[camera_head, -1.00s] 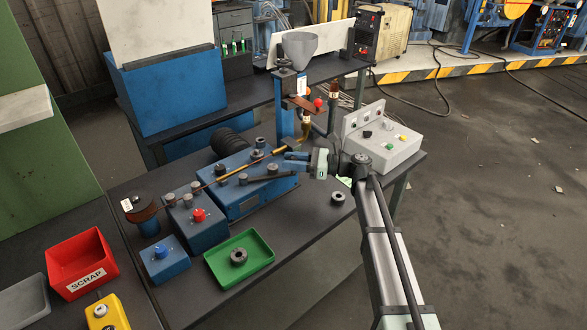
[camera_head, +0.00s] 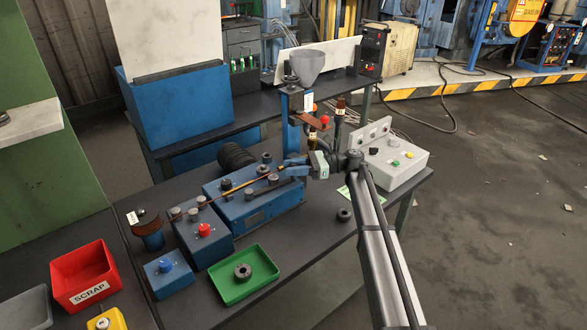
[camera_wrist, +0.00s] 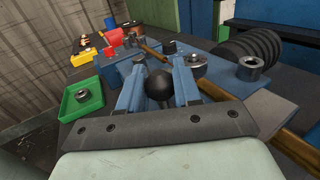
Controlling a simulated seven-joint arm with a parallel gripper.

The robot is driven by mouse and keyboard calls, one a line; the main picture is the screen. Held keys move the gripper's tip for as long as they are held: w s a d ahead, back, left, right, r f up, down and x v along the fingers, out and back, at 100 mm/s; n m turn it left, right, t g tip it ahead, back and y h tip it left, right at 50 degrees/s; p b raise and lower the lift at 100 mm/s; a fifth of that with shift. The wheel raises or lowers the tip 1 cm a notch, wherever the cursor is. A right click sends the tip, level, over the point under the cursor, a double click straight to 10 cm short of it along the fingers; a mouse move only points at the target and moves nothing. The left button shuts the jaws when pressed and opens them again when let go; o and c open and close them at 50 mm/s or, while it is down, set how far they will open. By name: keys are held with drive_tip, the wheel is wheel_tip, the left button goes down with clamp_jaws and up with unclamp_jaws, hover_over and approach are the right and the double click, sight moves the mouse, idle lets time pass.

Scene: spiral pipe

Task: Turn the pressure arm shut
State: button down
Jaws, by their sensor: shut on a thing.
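The pressure arm (camera_head: 268,189) is a dark lever on top of the blue bending machine (camera_head: 252,212), running right from a round pivot. My gripper (camera_head: 288,169) is at the lever's right end, above the machine's right side. In the wrist view a black ball knob (camera_wrist: 160,84) sits between the two blue fingers, and my gripper (camera_wrist: 159,72) is shut on it. A copper-coloured rod (camera_head: 238,188) runs along the machine's top beside the lever. My fingers partly hide the lever's end and the rod's right end.
A green tray (camera_head: 222,289) with a dark ring stands in front. A red scrap bin (camera_head: 85,272) is at the left. A grey control box (camera_head: 400,160) is close to the right of my gripper. A post with a funnel (camera_head: 307,66) rises behind.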

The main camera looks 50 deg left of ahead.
drive_tip(key=c, duration=0.8)
unclamp_jaws()
drive_tip(key=shift+c, duration=0.2)
drive_tip(key=v, duration=1.3)
drive_tip(key=shift+w+d, duration=0.2)
drive_tip(key=shift+w, duration=0.1)
